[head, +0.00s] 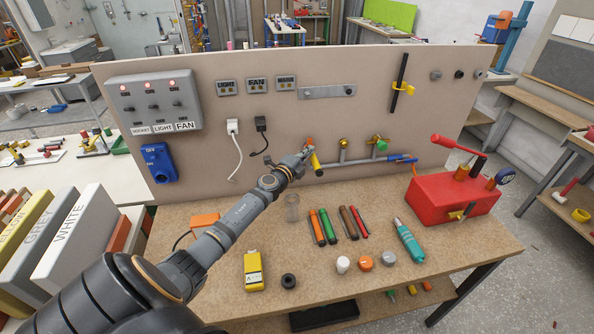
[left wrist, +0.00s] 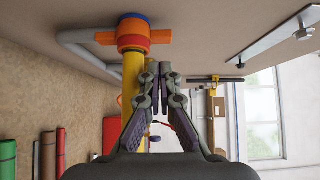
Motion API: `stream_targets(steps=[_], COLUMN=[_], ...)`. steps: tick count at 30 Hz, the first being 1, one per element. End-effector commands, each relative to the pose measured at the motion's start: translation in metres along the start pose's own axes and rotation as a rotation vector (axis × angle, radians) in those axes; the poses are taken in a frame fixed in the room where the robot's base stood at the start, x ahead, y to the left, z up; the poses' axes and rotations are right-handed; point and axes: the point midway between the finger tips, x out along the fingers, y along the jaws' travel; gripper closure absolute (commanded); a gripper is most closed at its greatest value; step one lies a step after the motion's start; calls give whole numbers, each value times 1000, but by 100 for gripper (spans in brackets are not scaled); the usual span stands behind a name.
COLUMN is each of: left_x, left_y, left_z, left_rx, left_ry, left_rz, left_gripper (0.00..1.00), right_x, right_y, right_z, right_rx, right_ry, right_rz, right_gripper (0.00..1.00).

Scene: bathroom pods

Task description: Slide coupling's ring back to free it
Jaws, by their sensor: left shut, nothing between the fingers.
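In the left wrist view, a fitting with an orange body, a blue band and a red-orange ring (left wrist: 133,38) sits on a grey pipe at the panel. A yellow tube (left wrist: 131,75) extends from it. The yellow tube also shows in the head view (head: 317,165), beside my gripper. My left gripper (left wrist: 160,68) is shut and empty beside the yellow tube, past the ring; contact cannot be told. In the head view it (head: 306,154) partly covers the fitting. A blue fitting (head: 402,158) sits at the right end of the grey pipe (head: 350,162). My right gripper is not in view.
The upright panel (head: 230,140) backs the workbench (head: 340,265). Several coloured cylinders (head: 318,227) lie below. A red box (head: 450,200) stands at right. A white plug (head: 233,127) hangs from the panel.

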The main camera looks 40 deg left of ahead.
Motion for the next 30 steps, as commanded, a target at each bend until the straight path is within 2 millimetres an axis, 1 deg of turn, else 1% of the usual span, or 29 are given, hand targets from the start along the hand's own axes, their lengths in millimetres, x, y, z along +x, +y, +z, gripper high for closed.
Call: stream_targets(steps=[5,6,8,10,12,13,15,18,25,30], left_x=[-30,-37,-49,-61,-74,-79,-85,-93,-100,-100], left_y=[3,5,6,8,9,10,6,4,1,0], left_z=[-1,0,0,1,-1,-3,2,2,-1,-1], left_rx=[4,6,5,10,10,8,11,9,0,-1], left_ry=[4,2,4,4,7,10,1,0,3,3], left_rz=[3,2,3,3,3,5,6,5,1,0], left_gripper=[100,100,100,100,100,100,100,100,100,100], right_x=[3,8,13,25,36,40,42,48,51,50], right_y=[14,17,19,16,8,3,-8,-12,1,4], right_z=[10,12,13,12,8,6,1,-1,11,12], right_rx=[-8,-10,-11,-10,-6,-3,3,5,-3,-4], right_ry=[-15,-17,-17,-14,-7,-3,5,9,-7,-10], right_rz=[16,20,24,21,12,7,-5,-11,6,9], right_gripper=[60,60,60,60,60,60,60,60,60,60])
